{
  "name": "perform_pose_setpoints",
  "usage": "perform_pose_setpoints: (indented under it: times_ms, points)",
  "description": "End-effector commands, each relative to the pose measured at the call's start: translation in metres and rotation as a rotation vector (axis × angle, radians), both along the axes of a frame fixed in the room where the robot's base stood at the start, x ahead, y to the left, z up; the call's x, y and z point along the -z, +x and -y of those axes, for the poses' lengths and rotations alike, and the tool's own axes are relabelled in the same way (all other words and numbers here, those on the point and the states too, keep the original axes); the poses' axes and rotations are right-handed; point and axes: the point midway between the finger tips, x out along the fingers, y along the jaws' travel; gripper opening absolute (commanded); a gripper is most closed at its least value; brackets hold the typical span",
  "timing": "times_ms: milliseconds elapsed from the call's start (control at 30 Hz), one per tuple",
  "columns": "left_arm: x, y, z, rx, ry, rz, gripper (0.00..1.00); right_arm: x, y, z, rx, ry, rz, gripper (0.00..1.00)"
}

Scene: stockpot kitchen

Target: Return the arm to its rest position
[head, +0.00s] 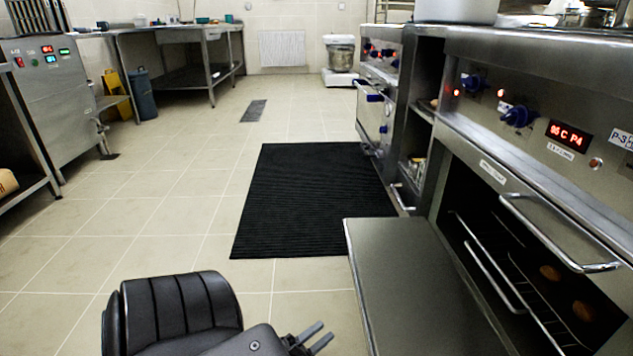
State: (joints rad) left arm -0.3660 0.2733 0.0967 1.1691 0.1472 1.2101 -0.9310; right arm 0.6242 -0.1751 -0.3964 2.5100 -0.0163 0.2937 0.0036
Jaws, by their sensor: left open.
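My left gripper (314,338) shows at the bottom centre of the head view. Its two grey fingers are apart with nothing between them. The dark arm link (185,306) behind it is mine. The gripper is over the tiled floor, to the left of a lowered metal panel (408,270) in front of the oven. My right gripper is not in view.
The oven (545,200) at the right stands open, with wire racks and a few round brown items (550,273) inside. A black ribbed mat (310,195) lies on the floor ahead. Steel counters (190,35) stand at the back left.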

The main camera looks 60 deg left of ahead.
Motion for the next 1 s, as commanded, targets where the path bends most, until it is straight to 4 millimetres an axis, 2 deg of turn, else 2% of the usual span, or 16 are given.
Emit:
perform_pose_setpoints:
  times_ms: [200,767,867,1000]
  points:
    - [0.0,-0.009,-0.001,0.0,0.0,0.0,0.46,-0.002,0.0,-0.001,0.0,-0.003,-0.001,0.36]
    - [0.0,-0.008,-0.001,0.001,0.0,0.0,0.46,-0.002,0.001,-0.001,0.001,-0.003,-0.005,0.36]
    - [-0.006,-0.008,-0.001,0.001,0.0,0.0,0.46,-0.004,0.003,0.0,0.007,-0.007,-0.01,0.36]
    - [-0.027,-0.008,-0.001,0.001,0.0,0.0,0.46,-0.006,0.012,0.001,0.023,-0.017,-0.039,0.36]
